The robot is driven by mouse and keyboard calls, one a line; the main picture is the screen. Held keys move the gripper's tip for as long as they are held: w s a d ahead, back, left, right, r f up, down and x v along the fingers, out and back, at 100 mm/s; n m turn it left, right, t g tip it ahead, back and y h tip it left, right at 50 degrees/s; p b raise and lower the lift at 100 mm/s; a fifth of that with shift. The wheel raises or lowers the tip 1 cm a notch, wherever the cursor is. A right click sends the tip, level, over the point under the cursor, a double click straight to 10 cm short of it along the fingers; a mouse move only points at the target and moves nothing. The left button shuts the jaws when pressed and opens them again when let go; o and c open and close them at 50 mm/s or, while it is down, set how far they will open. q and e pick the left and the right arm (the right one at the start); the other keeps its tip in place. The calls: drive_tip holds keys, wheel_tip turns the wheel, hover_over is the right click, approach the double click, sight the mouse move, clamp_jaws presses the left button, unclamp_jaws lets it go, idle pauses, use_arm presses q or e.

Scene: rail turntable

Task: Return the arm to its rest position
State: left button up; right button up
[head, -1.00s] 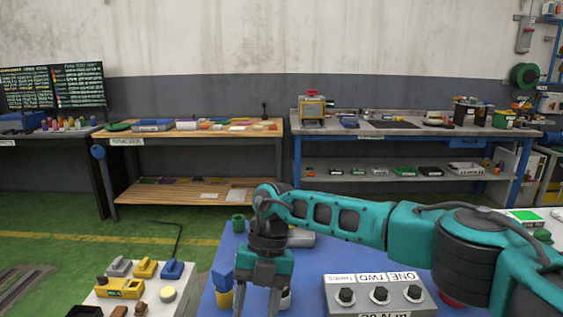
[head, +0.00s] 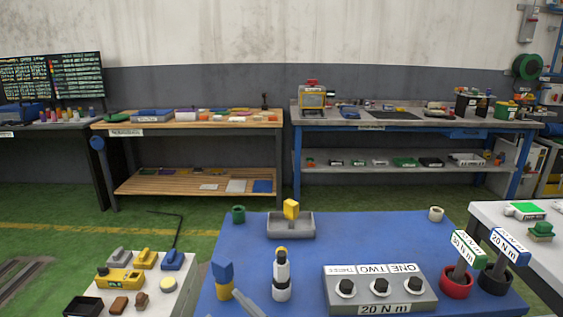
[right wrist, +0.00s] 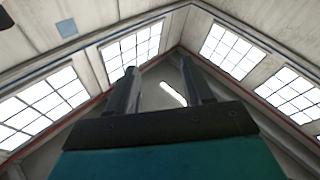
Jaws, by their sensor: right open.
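My right gripper (right wrist: 160,82) shows in the right wrist view. Its two dark fingers stand apart with nothing between them. They point up toward the ceiling and skylight windows. Neither gripper and neither arm shows in the head view, so I cannot see my left gripper.
On the table are a grey block with three black knobs (head: 380,288), a grey tray with a yellow piece (head: 291,228), a white-and-black bottle-like part (head: 282,275), a red cup (head: 456,284) and a black cup (head: 494,280). A side table (head: 130,300) stands left.

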drive_tip(key=s+d+f+m+t+h, duration=0.1)
drive_tip(key=s+d+f+m+h, duration=0.2)
drive_tip(key=d+f+m+h, duration=0.8)
drive_tip(key=s+d+f+g+h, duration=0.1)
drive_tip(key=s+d+f+g, duration=0.1)
drive_tip(key=s+d+f, duration=0.2)
drive_tip(key=s+d+f+g+h, duration=0.2)
drive_tip(key=s+d+f, duration=0.3)
drive_tip(key=d, duration=0.6)
drive_tip(key=shift+s, duration=0.55)
drive_tip(key=shift+f, duration=0.1)
